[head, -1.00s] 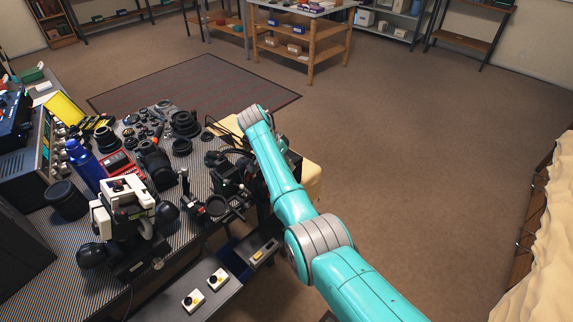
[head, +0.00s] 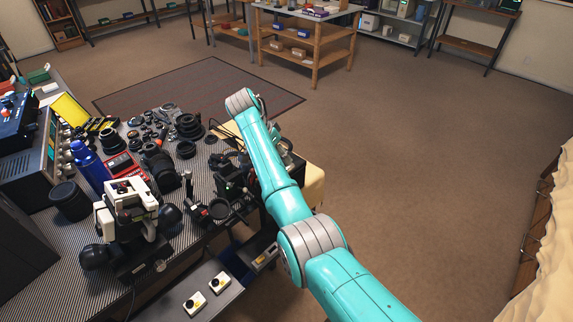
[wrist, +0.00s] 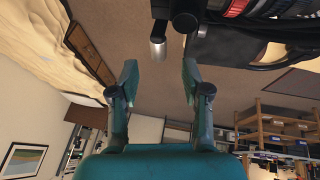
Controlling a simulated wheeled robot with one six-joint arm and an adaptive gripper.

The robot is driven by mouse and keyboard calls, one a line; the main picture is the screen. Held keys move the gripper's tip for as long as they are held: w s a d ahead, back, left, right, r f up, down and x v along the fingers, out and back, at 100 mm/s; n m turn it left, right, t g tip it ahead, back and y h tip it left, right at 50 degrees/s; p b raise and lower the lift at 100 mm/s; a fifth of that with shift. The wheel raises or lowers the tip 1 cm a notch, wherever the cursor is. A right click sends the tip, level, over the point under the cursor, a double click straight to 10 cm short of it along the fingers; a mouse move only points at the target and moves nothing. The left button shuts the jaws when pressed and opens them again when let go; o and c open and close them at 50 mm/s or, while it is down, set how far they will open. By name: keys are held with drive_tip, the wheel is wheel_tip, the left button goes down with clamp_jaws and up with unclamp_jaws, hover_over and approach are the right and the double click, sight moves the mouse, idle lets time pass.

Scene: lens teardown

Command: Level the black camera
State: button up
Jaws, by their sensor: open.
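A dark, boxy device that looks like the black camera (head: 229,181) stands near the right end of the bench in the head view, partly hidden by my arm. Its tilt is hard to judge. My gripper (wrist: 160,78) is open and empty in the wrist view, its two teal fingers spread apart. A silver-tipped black lever (wrist: 158,46) hangs just beyond the fingertips, roughly in line with the gap and not touching them. A black body (wrist: 228,42) fills the area to its right. In the head view my gripper is hidden behind my arm.
The bench (head: 40,235) is crowded with lenses, a blue bottle (head: 88,165), a red meter (head: 124,167) and a white-and-black instrument (head: 128,208). A tray with yellow-marked switches (head: 219,281) sits at the front. The carpet (head: 420,170) to the right is clear.

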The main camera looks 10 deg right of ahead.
drive_tip(key=shift+v, duration=2.25)
